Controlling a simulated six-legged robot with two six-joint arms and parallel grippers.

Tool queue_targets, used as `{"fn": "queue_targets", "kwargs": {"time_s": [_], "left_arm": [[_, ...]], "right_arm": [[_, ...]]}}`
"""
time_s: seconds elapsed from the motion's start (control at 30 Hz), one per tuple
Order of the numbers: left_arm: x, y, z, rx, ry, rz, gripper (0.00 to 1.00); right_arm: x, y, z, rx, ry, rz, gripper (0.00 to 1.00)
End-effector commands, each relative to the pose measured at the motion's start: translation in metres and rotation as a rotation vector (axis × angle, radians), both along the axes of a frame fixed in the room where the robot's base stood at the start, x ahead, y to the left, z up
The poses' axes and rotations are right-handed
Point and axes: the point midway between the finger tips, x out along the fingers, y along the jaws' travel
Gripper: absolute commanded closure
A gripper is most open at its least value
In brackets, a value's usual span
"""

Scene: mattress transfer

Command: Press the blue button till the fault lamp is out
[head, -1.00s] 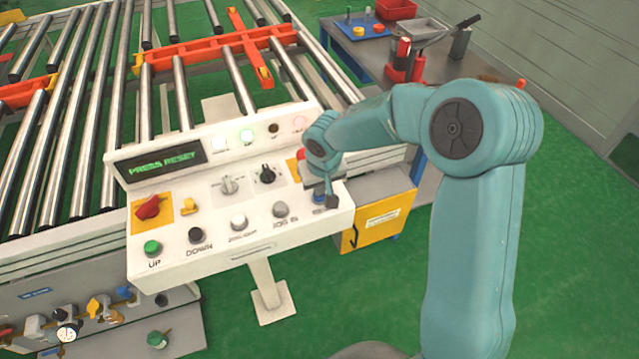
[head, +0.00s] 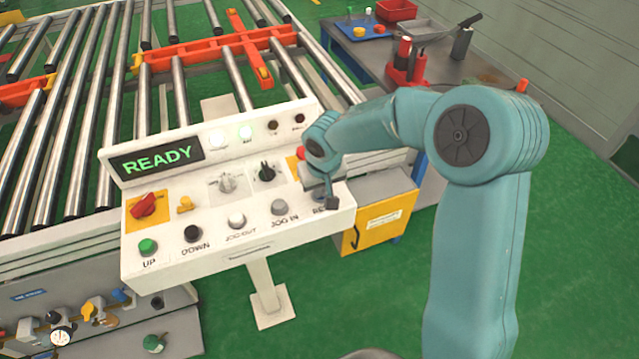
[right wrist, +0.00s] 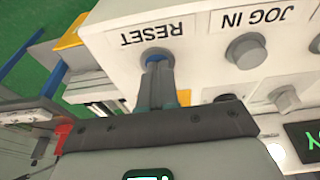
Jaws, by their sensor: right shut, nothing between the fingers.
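The white control panel (head: 290,235) shows READY in green on its display (head: 155,159). The rightmost lamp (head: 298,119), which looks like the fault lamp, is dark red and unlit; its label is too small to read. My right gripper (head: 323,196) is shut and empty, pointing down at the panel's front right corner. It hides the blue button in the head view. In the right wrist view the blue button (right wrist: 155,54) shows beside the RESET label, with the shut fingertips (right wrist: 158,68) at its edge. I cannot tell whether they touch. My left gripper is out of view.
The JOG IN button (head: 279,207) sits just left of the gripper, and a red button (head: 301,153) is behind it. A roller conveyor (head: 100,110) lies behind the panel.

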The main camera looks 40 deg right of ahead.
Motion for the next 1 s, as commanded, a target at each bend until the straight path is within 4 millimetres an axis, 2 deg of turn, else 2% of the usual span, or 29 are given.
{"fn": "queue_targets", "kwargs": {"time_s": [0.13,0.27,0.33,0.6,0.8,1.0], "left_arm": [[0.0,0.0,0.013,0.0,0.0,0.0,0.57],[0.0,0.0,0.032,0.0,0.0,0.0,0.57],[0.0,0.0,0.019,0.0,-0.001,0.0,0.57],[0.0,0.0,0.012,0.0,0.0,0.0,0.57],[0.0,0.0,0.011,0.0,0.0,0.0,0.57],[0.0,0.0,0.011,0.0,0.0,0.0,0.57]], "right_arm": [[0.0,0.0,0.017,0.002,0.005,0.001,1.0],[0.003,0.0,0.049,0.001,-0.001,0.0,1.0],[0.0,0.001,0.057,0.0,-0.006,0.0,1.0],[-0.014,0.006,0.114,0.001,-0.005,0.002,1.0],[-0.019,0.007,0.134,0.0,-0.002,0.001,1.0],[-0.02,0.007,0.137,0.0,-0.001,0.001,1.0]]}}
